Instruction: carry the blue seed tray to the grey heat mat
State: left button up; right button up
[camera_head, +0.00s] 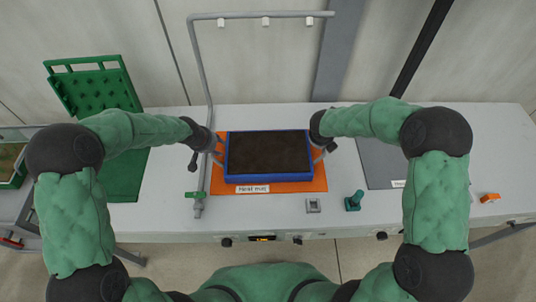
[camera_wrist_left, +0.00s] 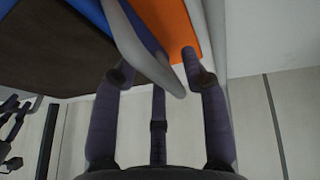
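The blue seed tray (camera_head: 268,179), filled with dark soil, is over an orange mat (camera_head: 318,183) labelled "Heat mat". I cannot tell whether it touches the mat. A grey mat (camera_head: 385,165) lies to the right, its label partly covered by my right arm. My left gripper (camera_head: 217,152) is at the tray's left end. In the left wrist view its fingers (camera_wrist_left: 178,75) are apart beside the tray's blue wall (camera_wrist_left: 90,12), with orange mat showing between them. My right gripper (camera_head: 321,153) is at the tray's right end; its fingers are too small to judge.
A grey pipe (camera_head: 204,75) rises close to my left gripper and arches over the bench's back. A green pegged rack (camera_head: 95,90) stands at the left. A green knob (camera_head: 353,201) and a small grey block (camera_head: 313,205) sit near the front edge, right of the tray.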

pick_arm(q)
grip_shut()
pick_arm(e)
grip_shut()
jog(key=shift+r, duration=0.1)
pick_arm(q)
jog(key=shift+w+r, duration=0.1)
jog(key=shift+r, duration=0.1)
pick_arm(e)
jog(key=shift+w+r, duration=0.1)
jog(key=shift+r, duration=0.05)
